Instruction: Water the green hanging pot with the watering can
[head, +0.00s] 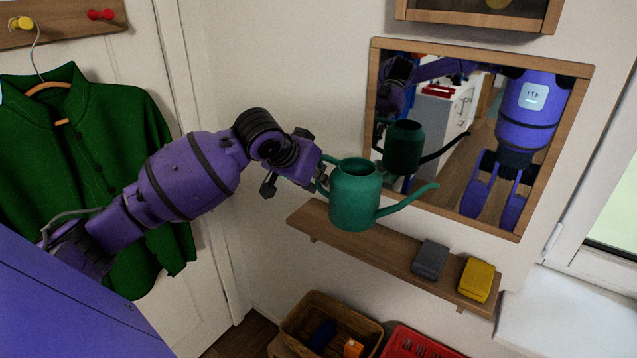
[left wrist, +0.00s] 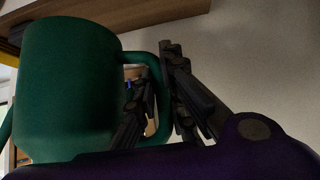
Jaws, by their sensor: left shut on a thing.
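A green watering can (head: 355,196) is held upright in front of the mirror, above the left part of a wooden wall shelf, with its spout pointing right. My left gripper (head: 318,175) is shut on the can's handle, at the can's left side. In the left wrist view the can (left wrist: 66,90) fills the left part, and the dark fingers of my left gripper (left wrist: 160,100) close around its handle. My right gripper is not in view, except perhaps as a reflection. No green hanging pot shows in either view.
The wall shelf (head: 350,243) holds a grey box (head: 429,260) and a yellow box (head: 475,280) at its right. A wooden-framed mirror (head: 468,110) reflects me and the can. A basket (head: 300,310) and a red crate (head: 420,345) stand below. A green jacket (head: 85,140) hangs left.

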